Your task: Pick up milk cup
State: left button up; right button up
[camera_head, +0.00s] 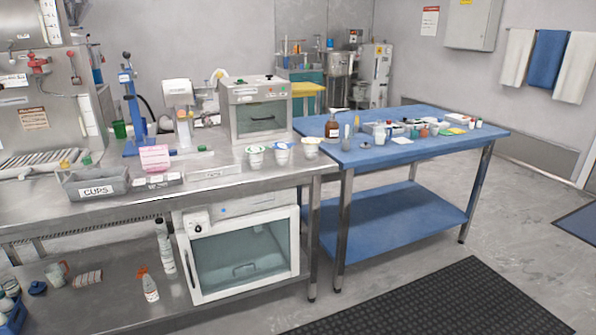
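Three small white cups stand in a row on the metal counter, in front of the box with a glass door. The left cup (254,157) has green on it, the middle cup (282,152) has blue on it, and the right cup (311,148) has a yellowish top. I cannot tell from their markings which one is the milk cup. All three are upright and nothing holds them. Neither of my grippers shows in this view.
A grey bin marked CUPS (95,184) sits on the metal counter (215,178) at left. A glass-door box (256,112) stands behind the cups. A blue table (440,147) adjoins at right, with a brown pump bottle (332,129) and several small items.

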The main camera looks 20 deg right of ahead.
aim_at(282, 158)
jog(key=z, duration=1.65)
jog(key=i, duration=2.3)
jog(key=u, duration=0.95)
